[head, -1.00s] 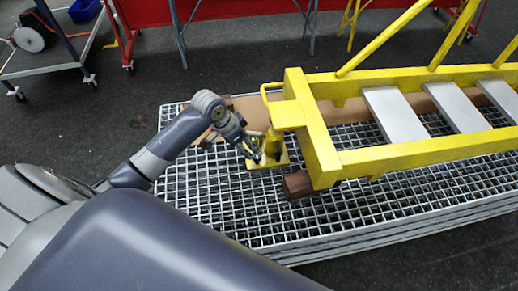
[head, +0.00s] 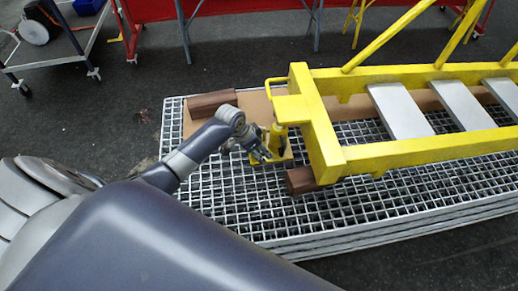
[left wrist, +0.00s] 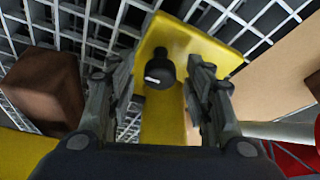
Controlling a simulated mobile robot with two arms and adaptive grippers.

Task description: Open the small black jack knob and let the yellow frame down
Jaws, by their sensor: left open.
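The yellow frame (head: 323,142) lies across the grating, with its left end at the yellow jack (head: 277,137). In the left wrist view the small black jack knob (left wrist: 158,73), with a pale mark on it, shows in front of the yellow jack base (left wrist: 200,50). My left gripper (head: 262,154) is at the foot of the jack. Its fingers are open, one on each side of the knob in the left wrist view (left wrist: 161,80). I cannot tell whether they touch it. My right gripper is not in view.
A stack of metal gratings (head: 235,205) lies under everything. One brown block (head: 302,180) sits by the frame's near corner, another (head: 212,103) farther left. Cardboard (head: 255,104) lies behind the jack. A cart (head: 60,50) stands at the back left.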

